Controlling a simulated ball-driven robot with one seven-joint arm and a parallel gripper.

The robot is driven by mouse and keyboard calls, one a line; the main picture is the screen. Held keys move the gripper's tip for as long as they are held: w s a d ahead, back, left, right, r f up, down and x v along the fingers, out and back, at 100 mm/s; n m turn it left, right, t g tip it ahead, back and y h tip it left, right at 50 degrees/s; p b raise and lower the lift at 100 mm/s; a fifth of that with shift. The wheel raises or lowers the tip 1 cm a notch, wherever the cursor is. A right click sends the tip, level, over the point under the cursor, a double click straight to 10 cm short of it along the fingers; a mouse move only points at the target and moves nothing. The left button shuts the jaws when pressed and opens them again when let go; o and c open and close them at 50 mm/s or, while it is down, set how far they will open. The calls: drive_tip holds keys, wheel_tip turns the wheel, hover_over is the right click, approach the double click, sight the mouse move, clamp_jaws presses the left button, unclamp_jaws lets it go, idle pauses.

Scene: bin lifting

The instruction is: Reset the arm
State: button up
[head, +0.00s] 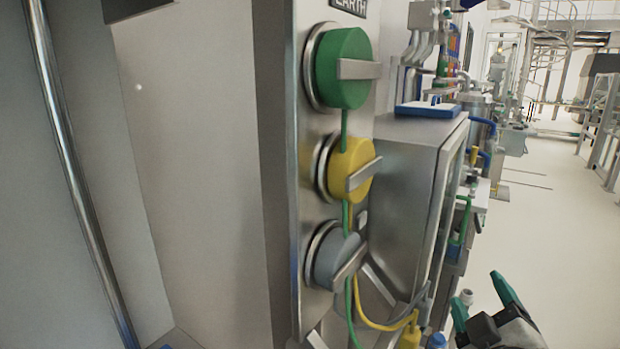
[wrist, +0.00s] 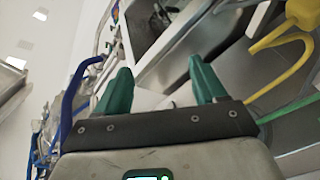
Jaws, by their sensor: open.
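My gripper (head: 483,306) is at the lower right of the head view, with dark green fingers spread apart. It is clear of the panel and cabinet, over the aisle side. In the wrist view my gripper (wrist: 162,88) shows both green fingers apart with nothing held between them. The rest of my arm is mostly outside the head view.
A steel panel carries green (head: 342,68), yellow (head: 348,170) and grey (head: 335,262) round knobs. A steel cabinet (head: 405,190) stands beside it. A yellow hose (head: 385,325) hangs below. The pale floor (head: 560,230) at right is open.

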drive_tip(key=s+d+f+m+g, duration=0.1)
drive_tip(key=s+f+m+g, duration=0.2)
drive_tip(key=f, duration=0.4)
drive_tip(key=s+f+g+y, duration=0.1)
drive_tip(key=s+f+g, duration=0.2)
drive_tip(key=s+f, duration=0.3)
drive_tip(key=s+d+f+m+g, duration=0.1)
drive_tip(key=s+f+m+g, duration=0.15)
drive_tip(key=f, duration=0.55)
drive_tip(key=s+f+m+g+y, duration=0.1)
drive_tip(key=s+f+g, duration=0.1)
drive_tip(key=s, duration=0.5)
drive_tip(key=s+f+g+p, duration=0.1)
drive_tip(key=s+f+g, duration=0.2)
drive_tip(key=s+f, duration=0.2)
drive_tip(key=s+f+m+g+y, duration=0.1)
drive_tip(key=s+f+g, duration=0.2)
drive_tip(key=s, duration=0.6)
drive_tip(key=shift+a+f+m+y, duration=0.2)
drive_tip(key=shift+a+m+y, duration=0.15)
drive_tip(key=shift+a, duration=0.1)
